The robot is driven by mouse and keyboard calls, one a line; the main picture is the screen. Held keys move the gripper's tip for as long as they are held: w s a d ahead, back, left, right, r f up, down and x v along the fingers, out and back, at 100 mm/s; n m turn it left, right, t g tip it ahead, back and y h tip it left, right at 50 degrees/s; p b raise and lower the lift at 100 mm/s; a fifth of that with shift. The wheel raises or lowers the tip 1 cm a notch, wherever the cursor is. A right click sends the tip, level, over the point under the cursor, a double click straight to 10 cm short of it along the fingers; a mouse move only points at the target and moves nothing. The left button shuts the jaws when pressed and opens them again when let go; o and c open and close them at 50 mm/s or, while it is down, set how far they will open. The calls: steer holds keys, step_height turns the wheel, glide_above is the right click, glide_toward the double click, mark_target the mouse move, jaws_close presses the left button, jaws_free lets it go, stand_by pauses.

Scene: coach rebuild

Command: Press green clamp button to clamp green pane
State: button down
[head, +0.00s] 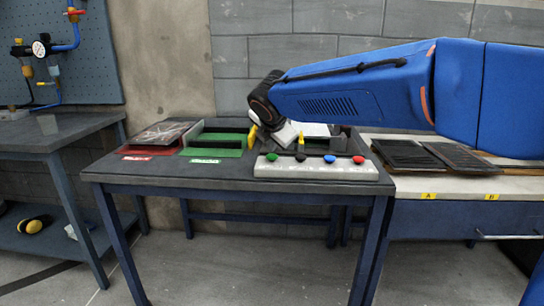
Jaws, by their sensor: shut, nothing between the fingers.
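A pale button box (315,171) lies at the front right of the dark table. Its green button (271,157) is the leftmost in the row.
Black (300,157), blue (330,159) and red (358,160) buttons share the box. A red station (137,151) with a dark pane is at the left. My arm hides the table's back right. Dark panels (405,153) lie on the right bench.

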mark_target(272, 157)
steer(key=shift+f, duration=0.7)
stand_by(0.8)
steer(key=shift+r, duration=0.9)
steer(key=shift+r, duration=0.1)
steer(key=shift+r, duration=2.45)
